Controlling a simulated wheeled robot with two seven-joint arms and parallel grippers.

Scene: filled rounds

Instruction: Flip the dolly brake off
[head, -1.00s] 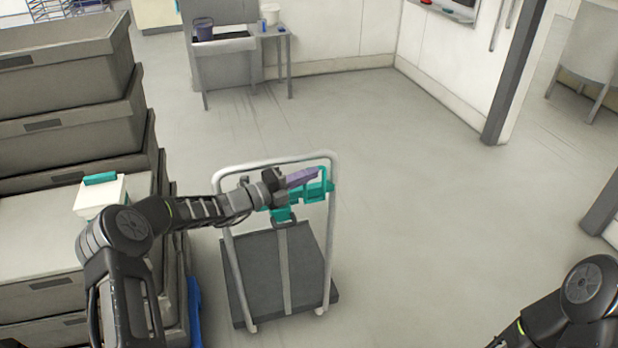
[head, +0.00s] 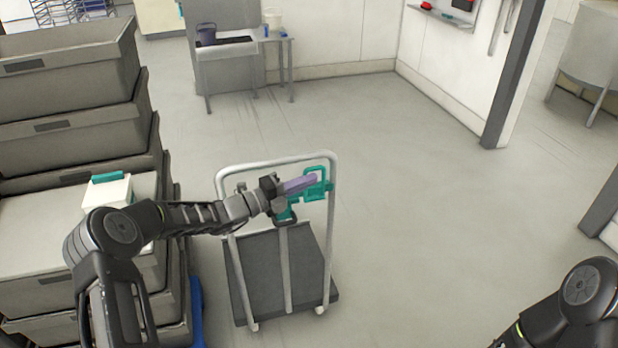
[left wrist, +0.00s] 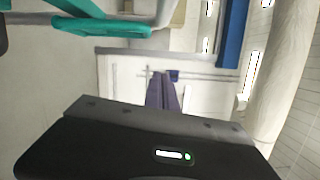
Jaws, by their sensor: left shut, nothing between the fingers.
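The dolly has a dark grey deck (head: 262,275) and a tall pale tube handle (head: 331,240). A teal brake part (head: 318,190) with an upright open loop sits near the handle's top right. A lower teal piece shows behind my gripper. My left gripper (head: 314,179), with purple fingers, is shut and empty. Its tips overlap the teal loop in the head view; whether they touch it I cannot tell. In the left wrist view the purple fingers (left wrist: 163,90) are together, and teal bars (left wrist: 100,27) lie at the upper left, apart from them. My right gripper is out of view.
Stacked grey crates (head: 70,130) stand close on the left, with a white box with a teal handle (head: 112,188) on a crate lid. A bench (head: 225,70) stands at the back. The floor right of the dolly is clear.

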